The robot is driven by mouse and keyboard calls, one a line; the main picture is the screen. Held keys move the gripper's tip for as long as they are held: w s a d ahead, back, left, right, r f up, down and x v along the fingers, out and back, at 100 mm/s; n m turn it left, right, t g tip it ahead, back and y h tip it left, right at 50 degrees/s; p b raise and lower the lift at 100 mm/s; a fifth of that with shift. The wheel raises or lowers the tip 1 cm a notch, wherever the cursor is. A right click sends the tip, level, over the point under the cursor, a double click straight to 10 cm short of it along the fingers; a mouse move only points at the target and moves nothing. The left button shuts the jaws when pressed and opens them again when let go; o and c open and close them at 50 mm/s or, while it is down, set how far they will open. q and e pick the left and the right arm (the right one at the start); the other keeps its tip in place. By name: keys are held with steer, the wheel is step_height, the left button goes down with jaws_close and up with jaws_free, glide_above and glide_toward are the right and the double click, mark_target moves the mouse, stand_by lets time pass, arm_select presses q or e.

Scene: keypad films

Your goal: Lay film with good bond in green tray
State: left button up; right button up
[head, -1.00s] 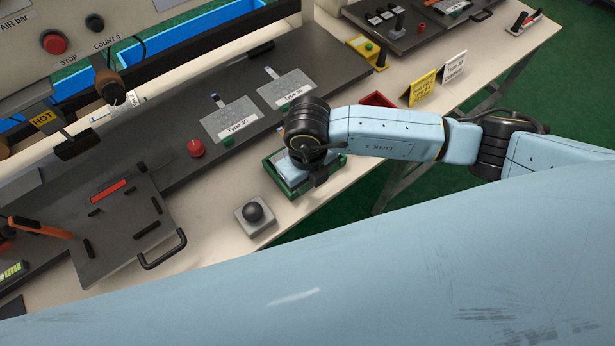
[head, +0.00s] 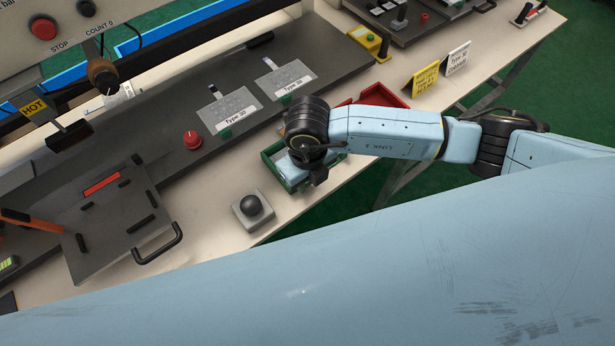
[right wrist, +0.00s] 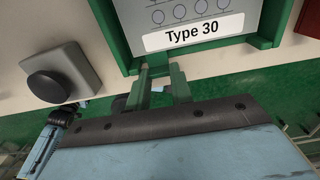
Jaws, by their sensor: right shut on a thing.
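The green tray (head: 270,154) stands on the bench's near side in the head view, partly hidden by my right wrist. In the right wrist view, a grey film (right wrist: 190,14) with a "Type 30" label lies within or just above the tray's green rim (right wrist: 122,52); whether it touches the floor cannot be told. My right gripper (right wrist: 160,82) is shut on the film's near edge, at its tab. Two more "Type 30" films, one at left (head: 230,105) and one at right (head: 285,77), lie on the dark plate behind. My left gripper is out of view.
A grey box with a black knob (head: 252,207) stands just left of the green tray. A red tray (head: 383,92) lies behind my right forearm, near yellow (head: 425,80) and white (head: 458,57) signs. A red button (head: 192,140) sits on the dark plate.

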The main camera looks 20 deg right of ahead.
steer(key=shift+f, duration=0.3)
steer(key=o, duration=1)
steer(key=shift+r, duration=0.1)
